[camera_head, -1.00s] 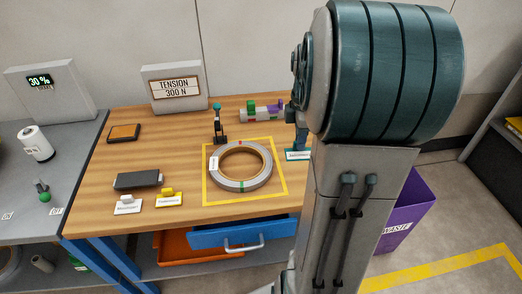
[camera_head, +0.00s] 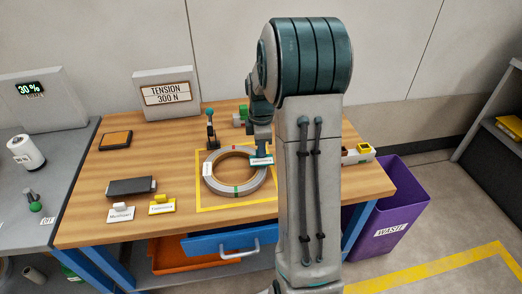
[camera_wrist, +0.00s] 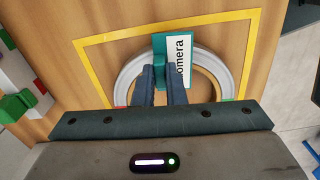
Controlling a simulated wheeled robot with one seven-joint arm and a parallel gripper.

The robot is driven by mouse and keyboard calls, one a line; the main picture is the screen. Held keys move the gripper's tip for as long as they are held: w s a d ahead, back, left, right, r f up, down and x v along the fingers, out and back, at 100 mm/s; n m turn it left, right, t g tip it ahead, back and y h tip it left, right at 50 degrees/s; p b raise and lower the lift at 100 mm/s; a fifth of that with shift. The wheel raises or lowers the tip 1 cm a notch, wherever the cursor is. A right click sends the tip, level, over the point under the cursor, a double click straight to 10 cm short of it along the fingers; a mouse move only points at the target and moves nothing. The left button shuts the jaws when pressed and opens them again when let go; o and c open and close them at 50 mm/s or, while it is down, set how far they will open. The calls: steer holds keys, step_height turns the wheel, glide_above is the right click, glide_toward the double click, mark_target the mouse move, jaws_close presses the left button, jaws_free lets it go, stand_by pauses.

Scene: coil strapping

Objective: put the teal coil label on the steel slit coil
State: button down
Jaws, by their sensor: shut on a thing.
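The steel slit coil (camera_head: 216,182) lies flat on the wooden bench inside a yellow taped square. It is a grey ring with a white tag on its left side and a green mark on its near rim. My gripper (camera_head: 262,146) is shut on the teal coil label (camera_head: 261,161), which has a white lettered face. The label is over the coil's far right part. In the wrist view, the label (camera_wrist: 180,58) is at the fingertips of my gripper (camera_wrist: 161,80) and overlaps the coil's ring (camera_wrist: 224,68). I cannot tell whether it touches the ring.
A white label (camera_head: 120,213), a yellow label (camera_head: 161,206) and a dark block (camera_head: 131,186) lie left of the coil. A small upright tool (camera_head: 211,130) stands behind it. A blue drawer (camera_head: 215,243) is open at the front. A purple waste bin (camera_head: 388,215) stands right.

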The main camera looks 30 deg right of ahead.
steer(key=shift+f, duration=0.65)
steer(key=shift+f, duration=0.15)
steer(key=c, duration=1.5)
jaws_free()
